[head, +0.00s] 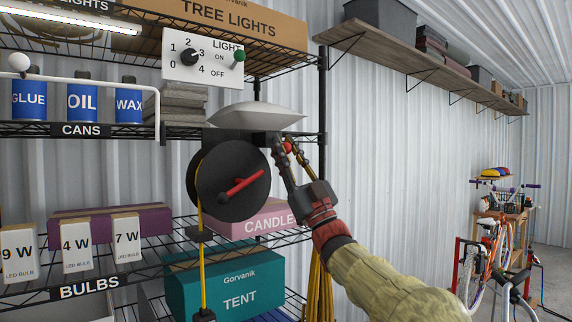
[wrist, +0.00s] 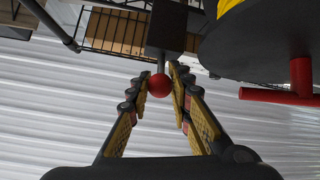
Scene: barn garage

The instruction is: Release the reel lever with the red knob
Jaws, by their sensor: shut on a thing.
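The black reel (head: 212,203) hangs under a shelf in the head view, with a yellow strap (head: 202,262) running down. A red crank (head: 243,186) sits on its face. The reel also shows at the upper right of the wrist view (wrist: 255,45). The lever is a short grey stem (wrist: 160,62) from a dark block (wrist: 168,25), ending in a round red knob (wrist: 159,85). My gripper (wrist: 161,88) is shut on the knob, one finger on each side. In the head view my gripper (head: 288,145) is right of the reel, partly covering the knob.
A pink candle box (head: 262,216) and a teal tent box (head: 225,285) stand on shelves behind and below. The shelf post (head: 322,100) is close behind my gripper. Open room lies to the right by the wall.

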